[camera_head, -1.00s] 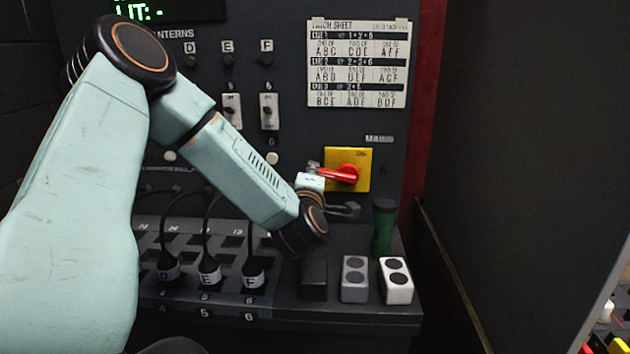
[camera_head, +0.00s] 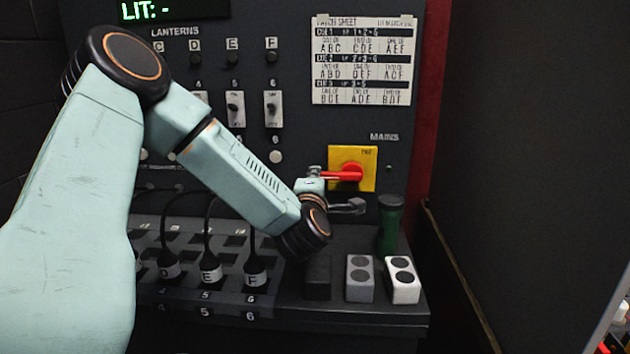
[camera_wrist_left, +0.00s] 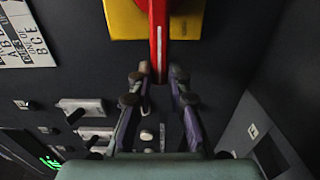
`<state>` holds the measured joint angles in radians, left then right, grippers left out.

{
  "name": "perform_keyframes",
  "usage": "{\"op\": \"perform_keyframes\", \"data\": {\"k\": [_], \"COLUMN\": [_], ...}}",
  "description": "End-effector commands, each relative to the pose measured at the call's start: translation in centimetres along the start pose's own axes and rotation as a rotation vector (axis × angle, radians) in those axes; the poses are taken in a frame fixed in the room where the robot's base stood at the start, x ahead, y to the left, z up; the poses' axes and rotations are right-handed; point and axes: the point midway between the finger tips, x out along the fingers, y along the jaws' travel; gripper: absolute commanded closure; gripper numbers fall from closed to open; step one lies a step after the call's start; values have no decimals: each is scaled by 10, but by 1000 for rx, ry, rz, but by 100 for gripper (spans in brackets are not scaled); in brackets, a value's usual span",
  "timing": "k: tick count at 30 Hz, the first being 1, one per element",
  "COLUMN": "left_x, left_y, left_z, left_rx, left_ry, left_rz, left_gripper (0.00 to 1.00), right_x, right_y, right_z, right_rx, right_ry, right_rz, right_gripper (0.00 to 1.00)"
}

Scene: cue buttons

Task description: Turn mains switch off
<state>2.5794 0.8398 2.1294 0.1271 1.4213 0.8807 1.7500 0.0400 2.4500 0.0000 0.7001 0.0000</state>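The mains switch is a red handle (camera_head: 345,175) on a yellow plate (camera_head: 366,156), low on the right of the dark panel under the word MAINS. The handle lies about level, its free end to the left. My left gripper (camera_head: 317,173) is at that free end. In the left wrist view, the red handle (camera_wrist_left: 158,40) comes down from the yellow plate (camera_wrist_left: 125,20), with its end between the fingertips of my left gripper (camera_wrist_left: 160,75). The fingers stand apart on either side, and I see no clear contact. My right gripper is not in view.
A green cylinder (camera_head: 390,222) stands on the ledge right of the gripper. Labelled cable plugs (camera_head: 210,272) are lower left. A cue sheet (camera_head: 361,60) hangs above the switch.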

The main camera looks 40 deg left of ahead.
Motion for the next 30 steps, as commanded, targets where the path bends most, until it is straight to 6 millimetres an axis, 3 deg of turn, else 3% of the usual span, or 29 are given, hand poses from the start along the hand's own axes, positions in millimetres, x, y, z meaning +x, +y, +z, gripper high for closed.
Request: {"op": "perform_keyframes", "data": {"k": [7,17,30], "left_x": [0,-2,-61], "left_y": [-1,-1,-1], "left_z": [0,0,0], "left_rx": [1,2,2], "left_ry": [0,0,-1], "left_rz": [-3,-2,-5], "left_gripper": [61,60,60], "right_x": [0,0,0], "right_y": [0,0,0], "right_z": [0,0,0], "right_rx": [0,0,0], "right_ry": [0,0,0], "right_rz": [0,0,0], "right_gripper": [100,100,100]}}
